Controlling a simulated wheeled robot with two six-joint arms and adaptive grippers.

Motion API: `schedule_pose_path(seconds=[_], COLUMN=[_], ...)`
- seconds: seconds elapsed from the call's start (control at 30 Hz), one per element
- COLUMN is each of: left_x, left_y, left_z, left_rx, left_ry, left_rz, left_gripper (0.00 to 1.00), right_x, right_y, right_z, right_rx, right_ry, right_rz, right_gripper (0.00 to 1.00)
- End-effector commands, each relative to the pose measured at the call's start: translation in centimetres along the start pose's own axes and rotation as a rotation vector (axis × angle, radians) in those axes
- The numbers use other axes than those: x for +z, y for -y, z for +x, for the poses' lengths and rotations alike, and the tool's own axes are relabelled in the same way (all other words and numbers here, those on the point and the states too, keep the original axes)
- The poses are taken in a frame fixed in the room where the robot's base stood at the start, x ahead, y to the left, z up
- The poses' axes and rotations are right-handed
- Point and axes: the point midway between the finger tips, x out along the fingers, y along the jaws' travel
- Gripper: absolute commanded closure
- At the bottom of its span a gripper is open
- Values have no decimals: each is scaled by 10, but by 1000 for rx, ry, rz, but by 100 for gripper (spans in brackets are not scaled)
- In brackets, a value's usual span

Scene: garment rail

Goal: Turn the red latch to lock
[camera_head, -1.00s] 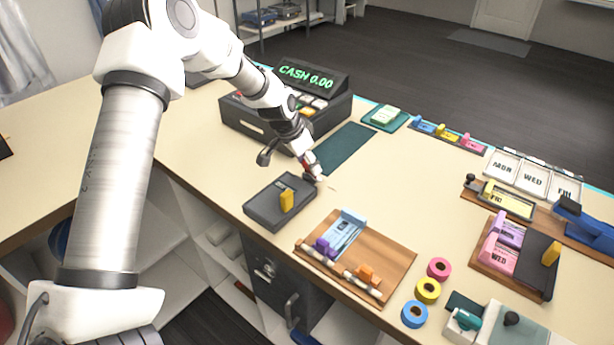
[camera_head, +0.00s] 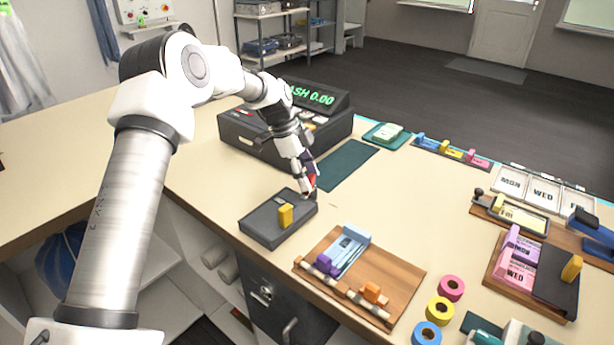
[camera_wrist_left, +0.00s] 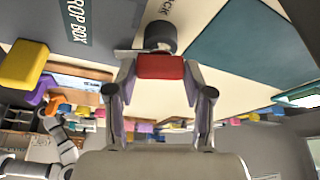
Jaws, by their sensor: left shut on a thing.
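A dark grey drop box (camera_head: 262,226) with a yellow block (camera_head: 286,215) on its lid sits near the counter's front edge in the head view. The red latch (camera_wrist_left: 160,67) is between the fingers of my left gripper (camera_wrist_left: 160,58) in the left wrist view. The gripper is shut on it. A dark round knob (camera_wrist_left: 160,37) is just beyond the red piece. In the head view, my left gripper (camera_head: 308,190) is at the box's far right corner and mostly hides the latch. The right gripper is not in view.
A cash register (camera_head: 245,132) stands behind the box, with a dark green mat (camera_head: 346,164) to its right. A wooden board (camera_head: 395,268) with a blue card holder lies in front right. Coloured tape rolls (camera_head: 440,310) are farther right. Bare counter lies between.

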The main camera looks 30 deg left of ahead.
Motion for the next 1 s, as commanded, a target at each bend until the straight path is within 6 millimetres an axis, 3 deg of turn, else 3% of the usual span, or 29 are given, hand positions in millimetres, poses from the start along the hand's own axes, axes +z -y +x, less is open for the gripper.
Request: schedule_pose_path(seconds=[0.5,1.0], left_x=[0,0], left_y=[0,0], left_z=[3,3], left_rx=[134,152], left_ry=[0,0], left_rz=[303,344], left_gripper=[83,83], right_x=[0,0], right_y=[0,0], right_z=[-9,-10], right_rx=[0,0], right_ry=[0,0], right_rz=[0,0], right_gripper=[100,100])
